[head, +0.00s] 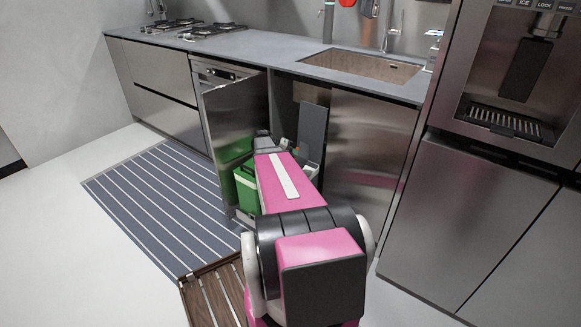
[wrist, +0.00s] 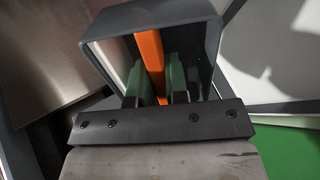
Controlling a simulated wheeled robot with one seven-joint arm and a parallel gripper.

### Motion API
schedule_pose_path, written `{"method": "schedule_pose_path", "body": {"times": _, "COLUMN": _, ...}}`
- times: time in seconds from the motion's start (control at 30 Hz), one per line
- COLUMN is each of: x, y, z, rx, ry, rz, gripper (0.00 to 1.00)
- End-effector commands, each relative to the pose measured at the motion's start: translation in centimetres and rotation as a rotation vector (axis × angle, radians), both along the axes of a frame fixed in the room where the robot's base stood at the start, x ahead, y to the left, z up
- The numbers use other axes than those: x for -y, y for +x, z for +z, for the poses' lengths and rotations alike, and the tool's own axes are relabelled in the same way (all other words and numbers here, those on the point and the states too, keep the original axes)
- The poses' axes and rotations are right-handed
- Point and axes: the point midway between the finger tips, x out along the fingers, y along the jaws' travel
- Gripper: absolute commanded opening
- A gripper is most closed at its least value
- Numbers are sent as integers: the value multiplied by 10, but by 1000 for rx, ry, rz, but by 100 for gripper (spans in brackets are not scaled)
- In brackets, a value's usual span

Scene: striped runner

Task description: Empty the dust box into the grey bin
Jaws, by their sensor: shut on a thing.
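In the wrist view, my gripper (wrist: 157,85) is shut on an upright orange strip (wrist: 150,55), one finger on each side. The strip stands inside a dark grey open-fronted box (wrist: 212,45), which appears to be the dust box. Its contents do not show. In the head view my arm hides the gripper and the box. The grey bin cannot be made out for sure; an upright grey panel (head: 312,130) and a grey edge beside it show in the open sink cabinet, partly behind my arm.
A green bin (head: 246,190) stands left of my arm; its green also shows in the wrist view (wrist: 285,150). An open cabinet door (head: 232,120) is to the left, a steel front (head: 365,160) to the right. A striped runner (head: 160,205) covers the floor at left.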

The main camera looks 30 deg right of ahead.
Motion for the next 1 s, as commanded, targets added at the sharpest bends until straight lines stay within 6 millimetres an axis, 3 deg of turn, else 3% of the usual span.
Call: {"method": "schedule_pose_path", "body": {"times": 1.0, "x": 14, "y": -12, "z": 33, "rx": 389, "ry": 502, "rz": -2, "gripper": 0}}
